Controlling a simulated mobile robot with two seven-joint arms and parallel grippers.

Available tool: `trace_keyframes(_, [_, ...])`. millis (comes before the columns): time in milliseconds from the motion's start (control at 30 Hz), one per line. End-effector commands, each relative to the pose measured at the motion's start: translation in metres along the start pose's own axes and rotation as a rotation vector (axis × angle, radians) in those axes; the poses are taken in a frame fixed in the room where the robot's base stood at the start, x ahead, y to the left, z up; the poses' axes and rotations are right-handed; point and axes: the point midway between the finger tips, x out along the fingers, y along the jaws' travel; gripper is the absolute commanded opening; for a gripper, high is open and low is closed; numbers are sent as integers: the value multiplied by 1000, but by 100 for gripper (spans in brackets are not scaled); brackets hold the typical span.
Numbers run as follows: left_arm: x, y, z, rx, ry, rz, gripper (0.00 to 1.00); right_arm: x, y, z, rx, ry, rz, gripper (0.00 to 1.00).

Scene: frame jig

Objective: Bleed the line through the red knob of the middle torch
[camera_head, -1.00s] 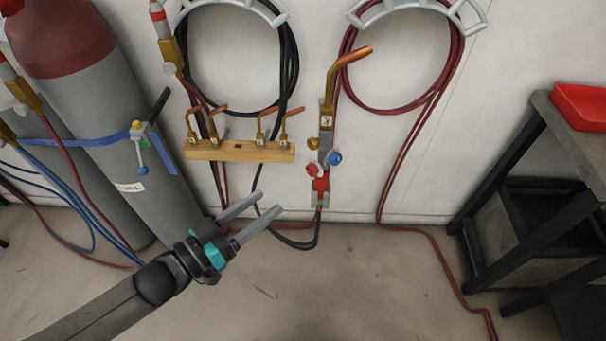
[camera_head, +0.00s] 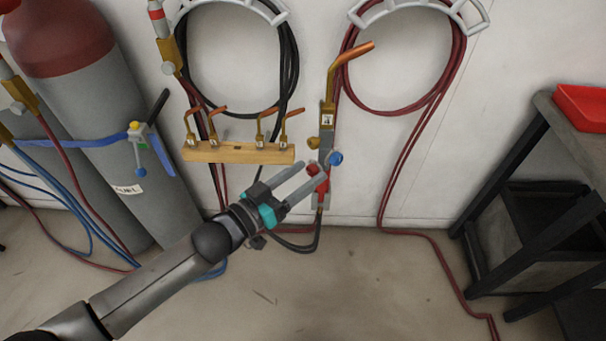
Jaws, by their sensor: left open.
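A torch (camera_head: 327,121) with a copper tip hangs upright at the wall, right of the wooden rack. Its red knob (camera_head: 313,169) is low on its left side and its blue knob (camera_head: 336,158) is on the right. My left gripper (camera_head: 314,178) is open, with its fingertips at the red knob and the red lower body. One finger passes above the other; I cannot tell whether they touch the knob. The lower part of the torch is partly hidden by the fingers. My right gripper is not in view.
A wooden rack (camera_head: 238,153) with several small copper tips is just above my left gripper. Grey cylinders (camera_head: 110,120) with a blue strap stand at the left. Hose coils hang on the wall. A dark cart (camera_head: 530,190) with a red tray (camera_head: 582,106) stands at the right.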

Motion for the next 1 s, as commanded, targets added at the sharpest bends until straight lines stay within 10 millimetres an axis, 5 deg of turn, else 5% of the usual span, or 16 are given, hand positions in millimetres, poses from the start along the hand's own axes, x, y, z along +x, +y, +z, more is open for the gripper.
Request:
trace_keyframes(67, [0,0,0,0,0,0,63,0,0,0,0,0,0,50])
trace_keyframes(600, [-1,0,0,0,0,0,2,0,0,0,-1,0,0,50])
trace_keyframes(1000, [-1,0,0,9,0,0,0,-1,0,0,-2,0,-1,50])
